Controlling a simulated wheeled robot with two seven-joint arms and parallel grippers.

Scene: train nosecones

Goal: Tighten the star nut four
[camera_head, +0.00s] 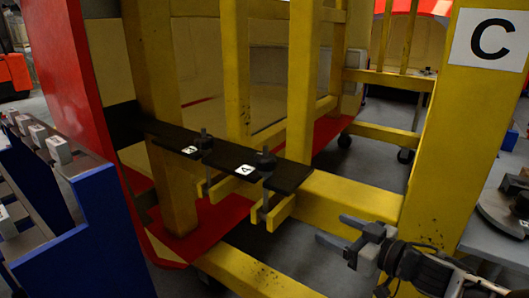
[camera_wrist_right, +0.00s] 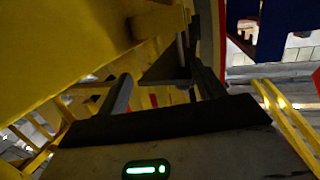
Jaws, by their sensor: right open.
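The star nut by the label 4 (camera_head: 244,169) is a small dark knob (camera_head: 264,160) on top of a black plate (camera_head: 290,177). A threaded rod runs down below it, beside a yellow bracket. My right gripper (camera_head: 332,229) is open and empty, to the right of and lower in the picture than this nut, apart from it. In the right wrist view its two dark fingers (camera_wrist_right: 164,82) are spread, with a dark flat shape beyond them. I cannot tell there which part is the nut. My left gripper is not in view.
A second dark nut (camera_head: 204,141) with its own label stands further left on the plate. A yellow frame (camera_head: 345,196) with posts surrounds the plate. A yellow post marked C (camera_head: 488,40) rises at the right. A blue rack (camera_head: 105,235) stands at the left.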

